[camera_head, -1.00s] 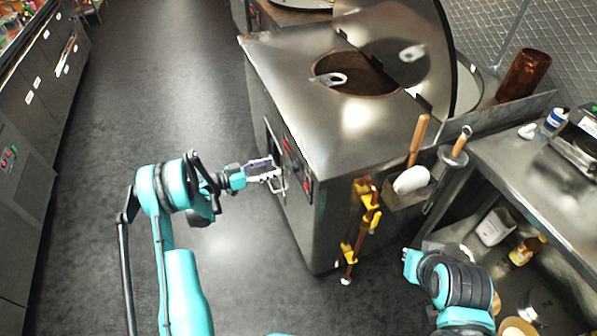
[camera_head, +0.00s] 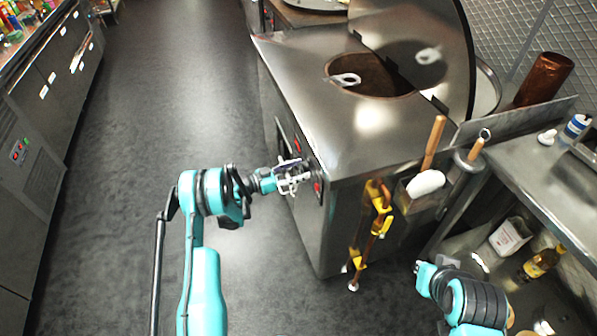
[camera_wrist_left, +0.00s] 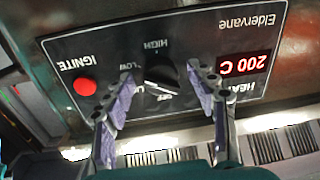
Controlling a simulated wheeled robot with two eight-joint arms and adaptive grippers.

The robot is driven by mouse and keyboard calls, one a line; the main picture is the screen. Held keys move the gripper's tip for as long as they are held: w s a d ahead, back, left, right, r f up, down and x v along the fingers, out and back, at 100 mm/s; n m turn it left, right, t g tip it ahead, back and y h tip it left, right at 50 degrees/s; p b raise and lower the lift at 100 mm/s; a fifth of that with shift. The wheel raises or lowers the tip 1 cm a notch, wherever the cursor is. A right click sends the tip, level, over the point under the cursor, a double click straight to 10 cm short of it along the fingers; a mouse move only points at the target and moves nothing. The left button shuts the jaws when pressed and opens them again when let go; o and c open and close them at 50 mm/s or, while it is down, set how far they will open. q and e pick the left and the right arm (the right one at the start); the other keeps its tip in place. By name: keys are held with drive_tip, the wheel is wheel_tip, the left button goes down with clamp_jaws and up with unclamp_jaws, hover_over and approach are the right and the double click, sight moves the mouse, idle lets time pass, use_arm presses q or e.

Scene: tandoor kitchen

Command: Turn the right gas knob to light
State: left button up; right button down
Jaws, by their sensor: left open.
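The gas knob (camera_wrist_left: 165,75) is dark and round, on a black control panel (camera_wrist_left: 105,55) that appears upside down in the left wrist view. HIGH, LOW and OFF labels surround it. My left gripper (camera_wrist_left: 162,80) is open, with one fingertip on each side of the knob in the picture; I cannot tell whether they touch it. In the head view, my left gripper (camera_head: 300,176) is at the tandoor's front face and hides the knob. The panel has a red IGNITE button (camera_wrist_left: 85,87) and a red 200 C display (camera_wrist_left: 244,65).
The steel tandoor counter (camera_head: 320,110) has a round opening and a raised lid (camera_head: 440,60). Yellow-handled gas pipes (camera_head: 375,215) and a tool holder (camera_head: 420,200) are on its near side. A steel shelf (camera_head: 545,170) stands right. Open floor (camera_head: 150,140) lies left.

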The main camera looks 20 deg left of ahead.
use_arm(q)
drive_tip(key=c, duration=1.2)
drive_tip(key=shift+o, duration=0.2)
drive_tip(key=shift+n, duration=0.3)
drive_tip(key=n, duration=1)
drive_tip(key=shift+s+r+n+g, duration=0.1)
drive_tip(key=shift+r+n+g, duration=0.1)
drive_tip(key=shift+n+g, duration=0.2)
